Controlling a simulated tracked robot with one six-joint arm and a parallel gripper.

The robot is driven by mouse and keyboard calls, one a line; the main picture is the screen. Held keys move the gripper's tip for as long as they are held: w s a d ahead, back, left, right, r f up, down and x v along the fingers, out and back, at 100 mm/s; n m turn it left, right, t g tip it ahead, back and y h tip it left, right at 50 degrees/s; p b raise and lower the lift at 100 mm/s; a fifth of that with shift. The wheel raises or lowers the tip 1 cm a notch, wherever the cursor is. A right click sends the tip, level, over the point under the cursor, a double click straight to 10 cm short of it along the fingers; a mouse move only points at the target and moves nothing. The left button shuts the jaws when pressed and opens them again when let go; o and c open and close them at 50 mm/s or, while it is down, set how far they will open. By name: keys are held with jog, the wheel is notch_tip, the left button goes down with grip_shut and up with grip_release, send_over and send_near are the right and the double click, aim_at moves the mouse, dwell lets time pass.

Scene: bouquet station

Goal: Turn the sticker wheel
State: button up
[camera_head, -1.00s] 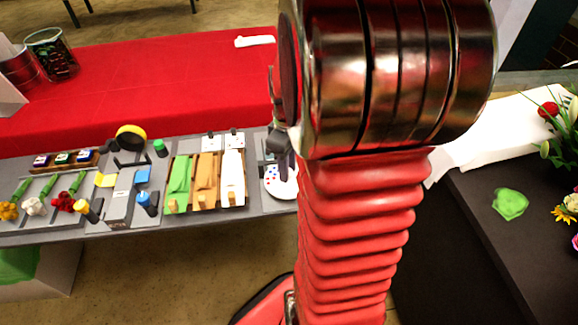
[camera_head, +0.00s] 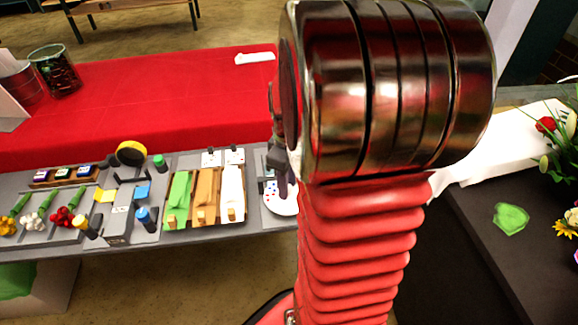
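The sticker wheel (camera_head: 282,205) is a white disc with small red and blue dots, at the right end of the grey work table. Its right side is hidden behind my red arm. A dark, narrow part of my gripper (camera_head: 279,170) shows at the left edge of my arm, just above the wheel in the picture. The rest of my gripper is hidden behind the large metal joint. I cannot tell whether its fingers are apart or together, or whether it touches the wheel.
Left of the wheel lie green, tan and white sheets in wooden trays (camera_head: 244,212), a yellow roll (camera_head: 131,152) and several flowers (camera_head: 62,215). A red-covered table (camera_head: 160,105) stands behind. A dark counter (camera_head: 470,245) with a green sheet (camera_head: 511,218) is at right.

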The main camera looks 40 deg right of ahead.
notch_tip(320, 180, up, 13)
jog(key=shift+d, duration=0.15)
dwell(0.4)
jog(key=shift+r, duration=0.1)
dwell(0.4)
jog(key=s+a+m+t, duration=0.2)
jog(key=a, duration=0.9)
jog(key=s+a+r+m+t, duration=0.1)
jog(key=s+a+m+t, duration=0.1)
jog(key=a, duration=1)
jog(key=shift+s+r+t, duration=0.25)
jog(key=shift+s+t, duration=0.05)
jog(key=shift+t, duration=0.5)
